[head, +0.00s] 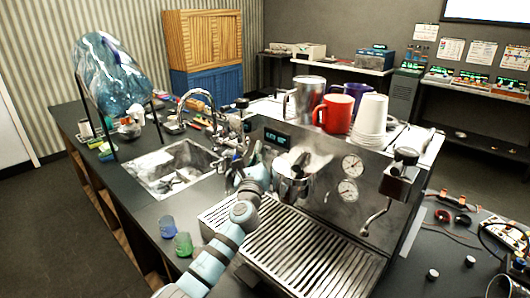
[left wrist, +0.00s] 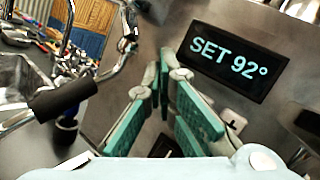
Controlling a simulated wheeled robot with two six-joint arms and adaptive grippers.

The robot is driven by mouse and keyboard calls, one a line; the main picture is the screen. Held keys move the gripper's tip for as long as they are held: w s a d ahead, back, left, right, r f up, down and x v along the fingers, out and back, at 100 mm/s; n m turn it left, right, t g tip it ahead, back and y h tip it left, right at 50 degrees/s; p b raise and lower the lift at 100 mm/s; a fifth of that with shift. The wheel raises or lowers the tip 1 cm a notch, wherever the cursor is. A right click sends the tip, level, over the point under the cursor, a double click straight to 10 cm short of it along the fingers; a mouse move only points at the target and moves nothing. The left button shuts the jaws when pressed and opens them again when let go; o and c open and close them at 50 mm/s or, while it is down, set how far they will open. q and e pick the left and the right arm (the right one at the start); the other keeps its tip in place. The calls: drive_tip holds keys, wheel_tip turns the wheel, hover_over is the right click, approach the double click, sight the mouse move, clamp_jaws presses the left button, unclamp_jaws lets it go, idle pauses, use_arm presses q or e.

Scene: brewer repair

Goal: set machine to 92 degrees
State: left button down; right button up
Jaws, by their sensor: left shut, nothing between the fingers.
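In the left wrist view the display (left wrist: 234,60) reads "SET 92°" in pale blue on black. A small light button (left wrist: 232,119) sits on the panel below it, partly cut by my finger. My left gripper (left wrist: 167,78) has its teal-padded fingers shut and empty, close to the panel and left of the display. In the head view my left gripper (head: 240,178) is at the machine's left front. My right gripper is out of view.
A sink (head: 170,165) lies left of the machine, with a faucet behind it. Mugs, including a red one (head: 334,113), and stacked white cups (head: 370,115) stand on the machine.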

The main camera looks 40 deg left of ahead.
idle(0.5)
use_arm(q)
drive_tip(key=shift+s+p, duration=0.45)
drive_tip(key=shift+s, duration=0.35)
drive_tip(key=shift+s, duration=0.1)
drive_tip(key=s, duration=0.1)
drive_tip(key=s+p, duration=0.1)
drive_tip(key=s, duration=0.3)
drive_tip(key=shift+a+p, duration=0.25)
drive_tip(key=shift+p, duration=0.05)
drive_tip(key=shift+w, duration=0.15)
drive_tip(key=shift+f, duration=0.1)
